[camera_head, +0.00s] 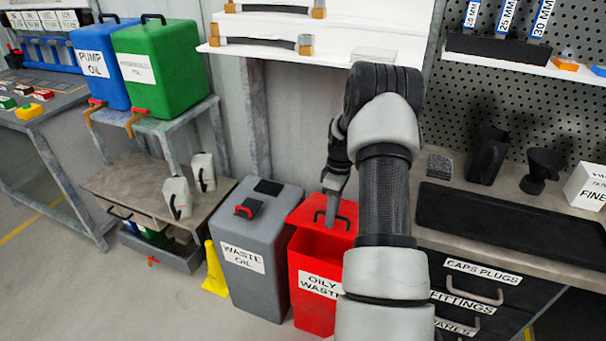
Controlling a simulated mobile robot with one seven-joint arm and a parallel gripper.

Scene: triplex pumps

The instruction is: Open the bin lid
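The red bin labelled "OILY WASTE" (318,292) stands on the floor between the grey bin and the drawer cabinet. Its red lid (305,212) appears partly raised at the front, with a dark red gap showing below its front edge. A black handle loop is on the lid near that edge. My gripper (332,222) points down at the handle, and its fingertips overlap the handle in the picture. The fingers look close together, but whether they grip the handle is too small to tell. My arm hides the right side of the bin.
A grey "WASTE OIL" bin (255,243) stands close on the left, beside a yellow cone (214,270). The drawer cabinet (478,290) is close on the right. A white shelf (345,45) overhangs behind. Open floor lies front left.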

